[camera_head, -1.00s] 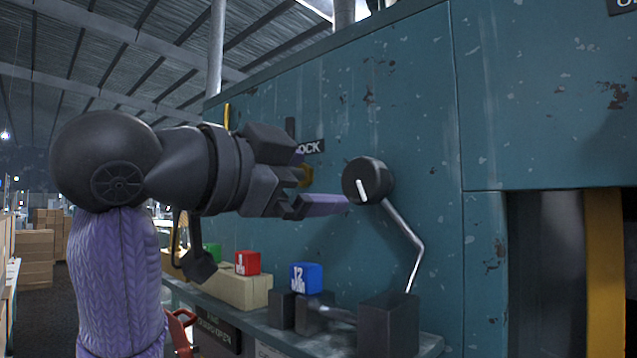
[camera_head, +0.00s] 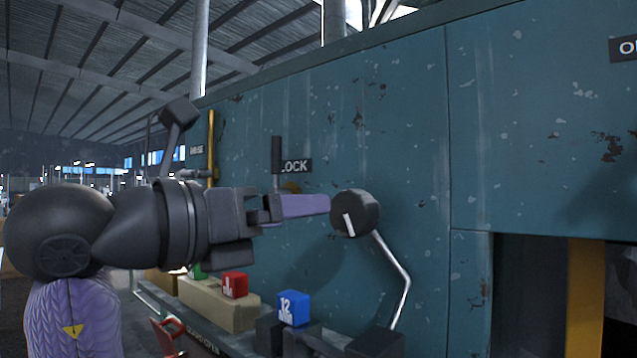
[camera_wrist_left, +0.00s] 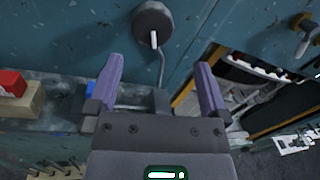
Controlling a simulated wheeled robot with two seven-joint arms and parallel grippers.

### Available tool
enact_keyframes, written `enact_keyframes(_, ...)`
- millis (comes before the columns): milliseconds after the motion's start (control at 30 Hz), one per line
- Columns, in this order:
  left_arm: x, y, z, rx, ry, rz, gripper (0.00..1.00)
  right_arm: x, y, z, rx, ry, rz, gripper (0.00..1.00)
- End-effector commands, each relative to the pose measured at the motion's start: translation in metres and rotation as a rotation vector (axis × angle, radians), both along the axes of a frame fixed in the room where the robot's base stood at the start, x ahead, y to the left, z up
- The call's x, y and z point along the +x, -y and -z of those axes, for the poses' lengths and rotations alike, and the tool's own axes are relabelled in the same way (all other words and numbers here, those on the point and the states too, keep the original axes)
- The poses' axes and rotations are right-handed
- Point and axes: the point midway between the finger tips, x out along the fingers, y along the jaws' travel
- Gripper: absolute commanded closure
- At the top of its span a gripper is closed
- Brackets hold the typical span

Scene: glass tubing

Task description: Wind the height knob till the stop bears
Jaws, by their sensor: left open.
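The height knob (camera_head: 355,213) is a round black knob with a white pointer line, set on the teal machine wall. A bent metal rod (camera_head: 402,275) runs down from beside it. In the left wrist view the knob (camera_wrist_left: 153,22) sits beyond the fingertips, between their lines. My left gripper (camera_head: 322,204) is open, with purple fingers pointing at the knob. Its fingertips are close to the knob's left side in the head view; the wrist view shows both fingers (camera_wrist_left: 158,78) apart with nothing between them. I cannot make out the stop. My right gripper is not in view.
A red block (camera_head: 235,285) and a blue block (camera_head: 293,308) marked 12 stand along the ledge below. A LOCK label (camera_head: 295,166) and an upright dark handle (camera_head: 276,155) are on the wall behind my gripper. An opening with a yellow post (camera_head: 585,300) is at right.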

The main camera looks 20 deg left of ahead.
Motion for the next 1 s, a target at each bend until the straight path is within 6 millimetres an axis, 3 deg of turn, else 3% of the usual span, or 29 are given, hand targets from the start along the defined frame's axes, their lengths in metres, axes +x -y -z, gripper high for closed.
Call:
enact_keyframes(100, 0.014, -0.002, 0.003, -0.002, -0.036, -0.042, 0.0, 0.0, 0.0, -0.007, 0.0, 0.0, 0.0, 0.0)
enact_keyframes(433, 0.08, 0.03, 0.001, 0.0, -0.032, -0.041, 0.0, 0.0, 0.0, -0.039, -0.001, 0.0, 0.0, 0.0)
enact_keyframes(600, 0.093, 0.036, 0.004, 0.003, -0.029, -0.042, 0.0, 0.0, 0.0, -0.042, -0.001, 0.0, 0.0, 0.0)
enact_keyframes(800, 0.093, 0.037, 0.005, 0.003, -0.027, -0.042, 0.0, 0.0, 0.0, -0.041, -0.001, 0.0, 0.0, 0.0)
enact_keyframes(833, 0.093, 0.037, 0.005, 0.003, -0.027, -0.042, 0.02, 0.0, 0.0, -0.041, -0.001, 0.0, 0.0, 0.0)
enact_keyframes(1000, 0.093, 0.036, 0.005, 0.003, -0.027, -0.042, 0.38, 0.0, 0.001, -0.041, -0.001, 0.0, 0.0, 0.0)
